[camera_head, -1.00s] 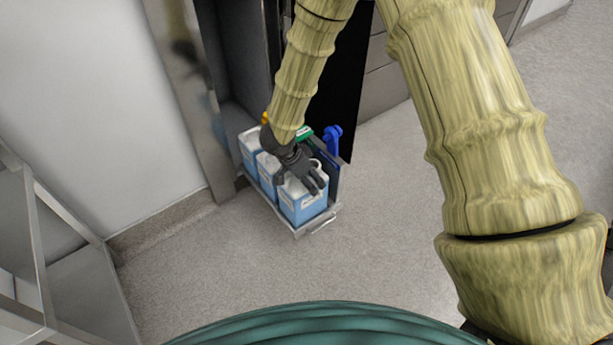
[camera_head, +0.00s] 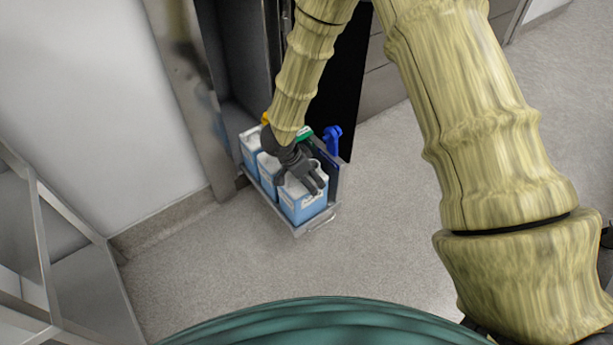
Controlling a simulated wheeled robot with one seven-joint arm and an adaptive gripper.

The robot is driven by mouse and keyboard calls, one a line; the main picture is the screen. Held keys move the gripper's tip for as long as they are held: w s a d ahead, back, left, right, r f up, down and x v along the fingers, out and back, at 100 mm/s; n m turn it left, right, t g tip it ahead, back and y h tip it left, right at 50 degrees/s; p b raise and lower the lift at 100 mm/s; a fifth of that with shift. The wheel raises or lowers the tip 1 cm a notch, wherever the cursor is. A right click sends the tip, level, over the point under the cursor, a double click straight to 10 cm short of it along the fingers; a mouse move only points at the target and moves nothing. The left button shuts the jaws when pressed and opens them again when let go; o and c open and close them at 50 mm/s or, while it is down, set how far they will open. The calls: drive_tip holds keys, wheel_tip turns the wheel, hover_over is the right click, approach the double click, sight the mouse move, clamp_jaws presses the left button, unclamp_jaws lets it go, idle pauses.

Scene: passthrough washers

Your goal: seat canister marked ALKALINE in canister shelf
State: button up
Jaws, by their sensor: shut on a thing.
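Several blue-and-white canisters stand in a row on the low canister shelf (camera_head: 322,220), a metal tray with a front handle. The front canister (camera_head: 303,207) is nearest me, and the middle canister (camera_head: 268,178) and rear canister (camera_head: 250,150) are behind it. My dark gripper (camera_head: 301,183) is at the top of the front canister and shut on it. The canister looks upright and within the tray; whether its base touches the tray is hidden. The labels are too small to read, so I cannot tell which is marked ALKALINE.
A blue fitting (camera_head: 332,138) stands at the shelf's right side, with green and yellow parts near the back. A metal cabinet frame rises behind. A metal rack (camera_head: 45,240) is at the left. The grey floor in front is clear.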

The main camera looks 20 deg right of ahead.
drive_tip(key=o, duration=1.9)
drive_tip(key=shift+r, duration=0.2)
drive_tip(key=shift+o, duration=0.2)
drive_tip(key=shift+f, duration=0.1)
